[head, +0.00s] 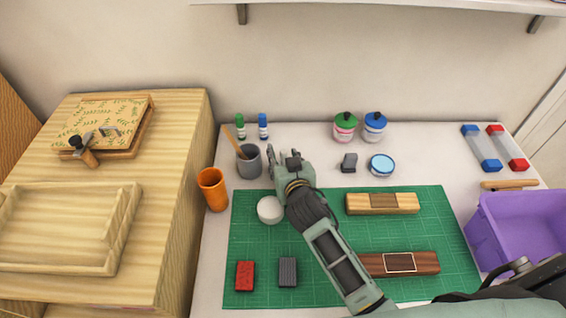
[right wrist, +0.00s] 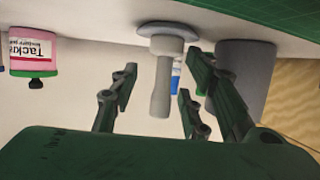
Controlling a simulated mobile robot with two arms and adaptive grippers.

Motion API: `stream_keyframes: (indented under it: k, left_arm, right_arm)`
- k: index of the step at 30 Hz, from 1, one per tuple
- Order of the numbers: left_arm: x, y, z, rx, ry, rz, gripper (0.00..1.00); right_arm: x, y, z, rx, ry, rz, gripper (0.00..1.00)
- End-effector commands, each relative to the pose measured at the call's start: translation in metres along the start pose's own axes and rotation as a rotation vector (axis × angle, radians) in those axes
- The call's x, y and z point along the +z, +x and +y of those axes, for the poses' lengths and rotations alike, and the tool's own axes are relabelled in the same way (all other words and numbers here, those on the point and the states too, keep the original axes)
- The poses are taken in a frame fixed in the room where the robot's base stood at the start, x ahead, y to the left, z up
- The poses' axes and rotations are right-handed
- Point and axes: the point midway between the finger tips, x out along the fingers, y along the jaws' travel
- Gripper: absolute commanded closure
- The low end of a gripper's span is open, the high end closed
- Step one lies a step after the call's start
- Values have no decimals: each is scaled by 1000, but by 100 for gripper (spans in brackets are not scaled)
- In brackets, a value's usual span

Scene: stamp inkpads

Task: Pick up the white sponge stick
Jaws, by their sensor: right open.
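The white sponge stick (right wrist: 160,90) shows in the right wrist view as a pale grey-white handle with a wide round disc at one end, the disc against the white tabletop. That view is upside down. My right gripper (right wrist: 160,76) is open, with its fingers on both sides of the handle; I see no clear contact. In the head view my right gripper (head: 284,156) is over the white table just right of the grey cup (head: 249,163), and it hides the stick. My left gripper is not in view.
A white round dish (head: 270,210) is on the green mat (head: 325,284) beside my right wrist. An orange cup (head: 213,190) stands at left. The pink jar (head: 344,130) and blue jar (head: 374,128) stand at the back. A purple bin (head: 520,235) is at right.

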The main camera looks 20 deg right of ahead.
Motion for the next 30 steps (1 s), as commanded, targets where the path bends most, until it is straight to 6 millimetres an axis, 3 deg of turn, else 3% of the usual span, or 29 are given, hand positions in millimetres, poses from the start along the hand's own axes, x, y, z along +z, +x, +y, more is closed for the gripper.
stream_keyframes:
  k: [6, 20, 30]
  left_arm:
    - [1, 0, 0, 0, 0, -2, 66]
    - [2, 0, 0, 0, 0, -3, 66]
    - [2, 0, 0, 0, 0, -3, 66]
  right_arm:
    - [0, 0, 0, 0, 0, 0, 59]
    - [0, 0, 0, 0, 0, 0, 100]
    - [-2, -1, 0, 0, 1, 1, 100]
